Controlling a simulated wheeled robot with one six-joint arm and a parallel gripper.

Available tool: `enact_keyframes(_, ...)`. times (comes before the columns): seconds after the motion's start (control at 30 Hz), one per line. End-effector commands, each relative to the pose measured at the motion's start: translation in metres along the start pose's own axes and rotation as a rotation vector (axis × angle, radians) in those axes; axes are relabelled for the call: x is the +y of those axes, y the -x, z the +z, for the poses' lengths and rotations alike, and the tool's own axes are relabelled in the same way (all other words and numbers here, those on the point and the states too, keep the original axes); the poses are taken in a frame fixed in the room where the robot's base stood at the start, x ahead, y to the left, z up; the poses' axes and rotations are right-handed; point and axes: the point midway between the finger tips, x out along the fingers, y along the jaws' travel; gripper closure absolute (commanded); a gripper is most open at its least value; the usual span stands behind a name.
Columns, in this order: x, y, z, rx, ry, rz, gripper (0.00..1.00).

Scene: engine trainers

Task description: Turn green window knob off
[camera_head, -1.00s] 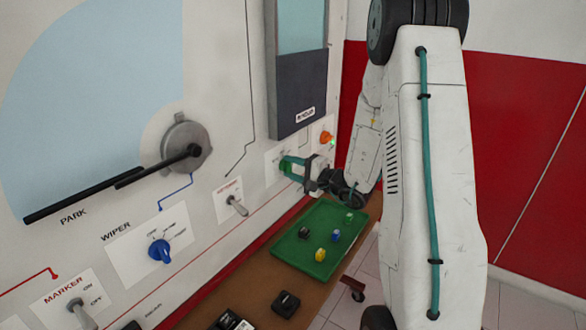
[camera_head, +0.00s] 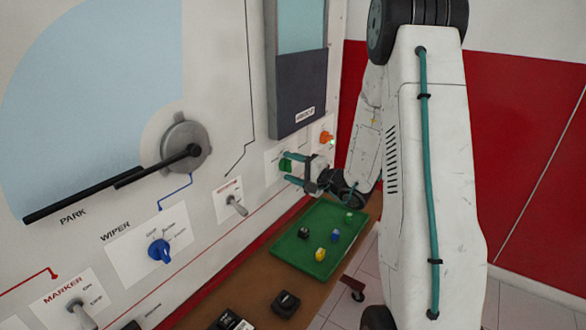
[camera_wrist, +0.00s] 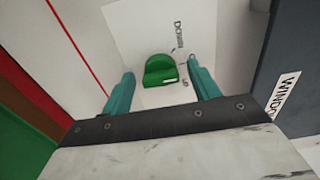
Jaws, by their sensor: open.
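The green window knob (camera_head: 285,164) sits on a white label plate on the upright panel, below the dark window unit. It also shows in the wrist view (camera_wrist: 159,68), with a short white mark on its lower right edge. The word "Down" is printed above right of it, and a smaller label to its right is too small to read surely. My gripper (camera_head: 289,169) is open in front of the knob. In the wrist view its teal fingers (camera_wrist: 162,78) stand on either side of the knob, with visible gaps and nothing held.
The dark window unit (camera_head: 301,90) stands out above. A toggle switch (camera_head: 237,205) and blue wiper knob (camera_head: 160,250) are at left. A green tray (camera_head: 290,252) with small coloured pieces lies below.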

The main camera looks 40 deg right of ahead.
Motion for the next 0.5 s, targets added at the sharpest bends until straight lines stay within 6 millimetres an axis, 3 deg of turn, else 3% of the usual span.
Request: enact_keyframes(0.5, 0.000, 0.071, -0.001, 0.004, -0.001, 0.000, 0.39)
